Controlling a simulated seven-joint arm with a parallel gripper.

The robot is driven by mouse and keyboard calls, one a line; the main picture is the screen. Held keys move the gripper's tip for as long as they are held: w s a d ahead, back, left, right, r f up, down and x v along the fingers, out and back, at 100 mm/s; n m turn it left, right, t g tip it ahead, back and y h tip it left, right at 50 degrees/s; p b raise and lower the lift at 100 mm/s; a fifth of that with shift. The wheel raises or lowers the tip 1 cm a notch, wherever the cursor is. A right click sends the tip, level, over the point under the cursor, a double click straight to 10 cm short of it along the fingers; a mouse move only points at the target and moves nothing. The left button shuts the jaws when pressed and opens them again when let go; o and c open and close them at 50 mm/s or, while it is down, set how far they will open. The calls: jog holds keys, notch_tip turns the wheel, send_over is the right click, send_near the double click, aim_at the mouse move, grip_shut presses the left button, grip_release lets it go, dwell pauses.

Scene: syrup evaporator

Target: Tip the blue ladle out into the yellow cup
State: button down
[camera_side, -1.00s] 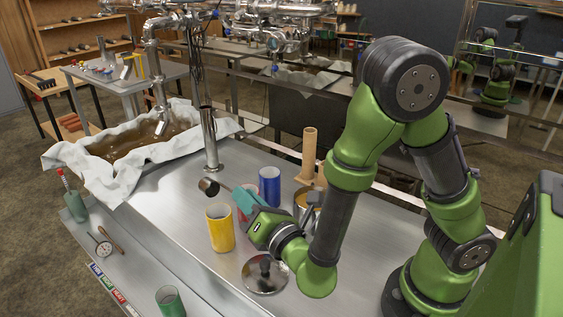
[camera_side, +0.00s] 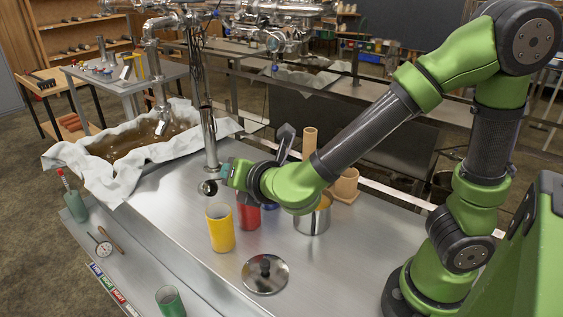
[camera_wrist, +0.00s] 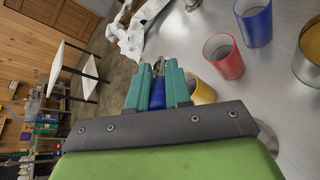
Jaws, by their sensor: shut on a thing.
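The yellow cup (camera_side: 220,228) stands upright on the steel table, and part of its rim shows in the wrist view (camera_wrist: 204,92). My gripper (camera_side: 228,172) is above and behind the cup, with its teal fingers (camera_wrist: 155,85) shut on the blue handle (camera_wrist: 158,92) of the ladle. The ladle's dark metal bowl (camera_side: 208,188) hangs just up and left of the cup's rim in the side view, apart from it. The bowl looks tilted; its contents cannot be made out. The inside of the cup is mostly hidden.
A red cup (camera_side: 248,215) stands just right of the yellow one, with a blue cup (camera_wrist: 254,22) behind. A steel pot (camera_side: 312,221) is further right. A round lid (camera_side: 265,274) lies in front. A vertical pipe (camera_side: 210,140) rises behind the bowl.

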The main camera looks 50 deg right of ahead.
jog(key=shift+w+d+r+g+y, duration=0.15)
jog(key=shift+w+r+g, duration=0.6)
jog(key=shift+w+g, duration=0.2)
jog(key=shift+w+d+r+g+y, duration=0.15)
jog(key=shift+w+r+g+y, duration=0.05)
jog(key=shift+w+r+g, duration=0.7)
jog(key=shift+w+d+r+g+y, duration=0.15)
jog(key=shift+w+r+g, duration=0.5)
jog(key=shift+w+g, duration=0.35)
jog(key=shift+w+d+r+n+g+y, duration=0.15)
jog(key=shift+w+r+g, duration=0.2)
jog(key=shift+w+g, duration=0.5)
jog(key=shift+w+d+r+n+g+y, duration=0.1)
jog(key=shift+w+r+g+y, duration=0.15)
jog(key=shift+w+g, duration=0.65)
jog(key=shift+w+d+r+n+g+y, duration=0.15)
jog(key=shift+w+r+g, duration=0.25)
jog(key=shift+w+g, duration=0.45)
jog(key=shift+s+a, duration=0.1)
jog(key=shift+s, duration=0.1)
